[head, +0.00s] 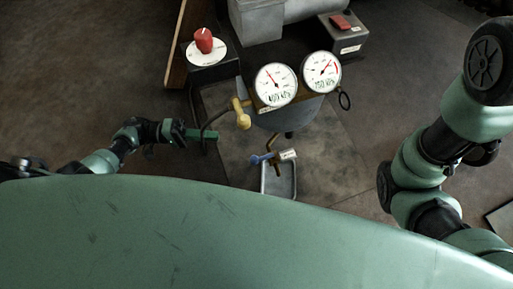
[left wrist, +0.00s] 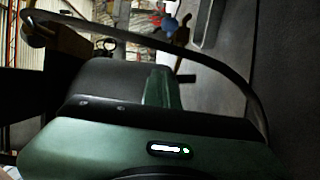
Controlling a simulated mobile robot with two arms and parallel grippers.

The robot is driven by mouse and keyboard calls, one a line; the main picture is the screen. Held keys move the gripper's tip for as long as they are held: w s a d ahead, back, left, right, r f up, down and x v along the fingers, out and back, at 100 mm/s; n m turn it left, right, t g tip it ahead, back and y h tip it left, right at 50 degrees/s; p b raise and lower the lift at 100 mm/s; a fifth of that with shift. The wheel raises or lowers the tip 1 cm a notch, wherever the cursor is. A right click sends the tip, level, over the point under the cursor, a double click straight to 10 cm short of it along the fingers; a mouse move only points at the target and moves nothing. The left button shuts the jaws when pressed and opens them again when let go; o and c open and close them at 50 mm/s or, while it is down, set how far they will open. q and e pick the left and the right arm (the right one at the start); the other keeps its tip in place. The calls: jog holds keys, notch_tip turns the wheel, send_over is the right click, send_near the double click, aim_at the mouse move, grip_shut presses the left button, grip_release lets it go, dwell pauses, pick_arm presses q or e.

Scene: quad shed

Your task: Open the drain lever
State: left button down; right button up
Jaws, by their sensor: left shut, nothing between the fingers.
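The blue drain lever (head: 262,158) sits on a thin brass pipe below the grey tank (head: 288,115), beside a small white tag (head: 287,155). In the left wrist view the blue lever (left wrist: 169,24) is small, near the top, beyond the fingers. My left gripper (head: 212,135) is shut and empty, to the left of the lever and apart from it. It also shows in the left wrist view (left wrist: 180,80). My right arm stands at the right of the head view; its gripper is out of view.
A grey tray (head: 279,180) lies under the drain. Two gauges (head: 276,84) and a yellow valve (head: 240,113) are above. A dark hose (left wrist: 215,63) arcs close by my left gripper. A red knob (head: 204,40) stands behind. Floor right of the tray is clear.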

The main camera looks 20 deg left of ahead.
pick_arm(q)
jog(key=b, duration=0.5)
send_near(264, 157)
jog(key=w+d, duration=0.3)
jog(key=w, duration=0.1)
jog(key=shift+s+d+r, duration=0.15)
jog(key=shift+s+d, duration=0.05)
jog(key=shift+s, duration=0.2)
jog(key=shift+s+d+r, duration=0.2)
jog(key=shift+s, duration=0.2)
